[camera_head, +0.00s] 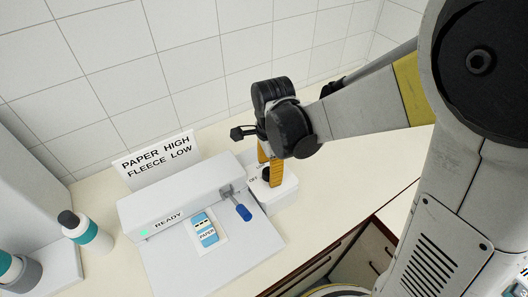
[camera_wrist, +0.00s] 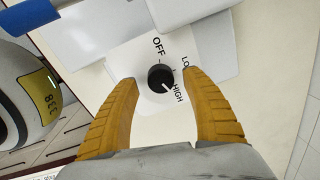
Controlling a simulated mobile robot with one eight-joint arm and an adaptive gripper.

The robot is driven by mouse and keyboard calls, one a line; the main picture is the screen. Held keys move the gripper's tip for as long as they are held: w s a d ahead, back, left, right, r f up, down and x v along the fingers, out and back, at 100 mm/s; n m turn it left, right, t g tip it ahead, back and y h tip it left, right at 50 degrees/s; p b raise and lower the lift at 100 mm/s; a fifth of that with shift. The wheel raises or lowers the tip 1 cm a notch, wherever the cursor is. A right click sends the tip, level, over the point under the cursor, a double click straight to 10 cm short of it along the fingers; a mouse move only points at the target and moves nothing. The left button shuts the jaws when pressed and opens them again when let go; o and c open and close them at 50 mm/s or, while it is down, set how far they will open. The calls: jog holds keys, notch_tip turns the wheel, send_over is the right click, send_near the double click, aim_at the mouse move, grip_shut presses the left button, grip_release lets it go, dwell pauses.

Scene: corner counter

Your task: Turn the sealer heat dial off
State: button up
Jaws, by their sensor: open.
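The heat dial (camera_wrist: 158,80) is a round black knob on a white control box (camera_head: 287,190) at the right end of the sealer. Around it I read OFF at upper left, part of LOW at right and HIGH at lower right. Its white mark points to the lower right, towards HIGH. My gripper (camera_wrist: 161,76) is open, with one yellow finger on each side of the knob and a visible gap to it in this view. In the head view my gripper (camera_head: 270,172) points down at the box and partly hides the dial and labels. The white sealer (camera_head: 180,192) shows READY beside a green light.
A sign (camera_head: 156,158) reading PAPER HIGH, FLEECE LOW stands behind the sealer. A PAPER packet (camera_head: 206,231) lies on its front, near a blue-handled lever (camera_head: 243,212). A white bottle (camera_head: 86,232) stands left. The counter (camera_head: 345,160) is clear to the right; tiled wall behind.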

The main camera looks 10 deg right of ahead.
jog(key=shift+w+f, duration=0.1)
jog(key=shift+f, duration=0.8)
jog(key=c, duration=1.2)
